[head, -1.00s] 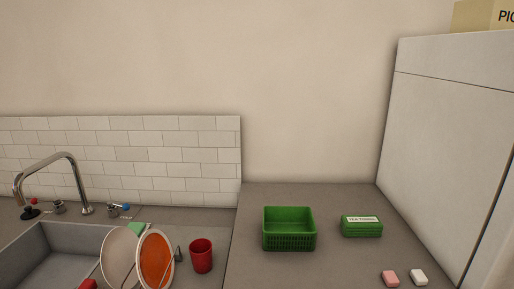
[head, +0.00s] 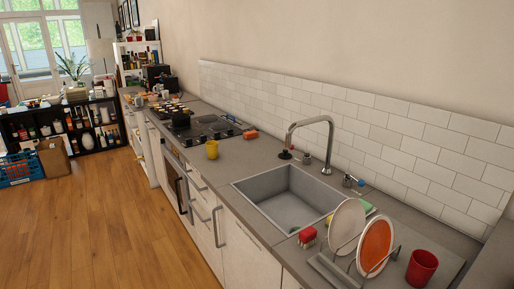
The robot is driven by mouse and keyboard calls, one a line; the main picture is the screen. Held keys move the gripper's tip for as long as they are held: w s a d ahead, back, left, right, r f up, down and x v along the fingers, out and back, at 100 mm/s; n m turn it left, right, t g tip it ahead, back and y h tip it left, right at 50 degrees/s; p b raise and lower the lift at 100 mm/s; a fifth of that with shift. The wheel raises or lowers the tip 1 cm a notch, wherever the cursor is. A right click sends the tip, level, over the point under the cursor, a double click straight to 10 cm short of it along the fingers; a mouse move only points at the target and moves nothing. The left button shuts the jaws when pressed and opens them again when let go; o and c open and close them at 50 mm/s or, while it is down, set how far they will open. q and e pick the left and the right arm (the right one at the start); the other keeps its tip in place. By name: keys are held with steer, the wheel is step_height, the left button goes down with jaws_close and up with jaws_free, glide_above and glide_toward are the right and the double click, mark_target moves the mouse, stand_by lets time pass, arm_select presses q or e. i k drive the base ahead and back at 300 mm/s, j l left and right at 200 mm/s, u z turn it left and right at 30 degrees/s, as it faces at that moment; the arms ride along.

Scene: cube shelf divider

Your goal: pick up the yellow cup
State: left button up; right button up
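The yellow cup (head: 212,150) stands upright on the grey counter, near its front edge, between the stove and the sink. It is some way off and nothing covers it. Neither of my grippers shows in the head view.
The sink (head: 288,200) with its tall faucet (head: 312,122) lies nearer than the cup. A dish rack with plates (head: 346,222) and a red cup (head: 421,268) stand at the lower right. The stove (head: 205,130) is beyond the cup. The wooden floor (head: 120,225) left of the counter is clear.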

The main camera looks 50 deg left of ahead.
mark_target(212, 150)
steer(key=u, duration=2.05)
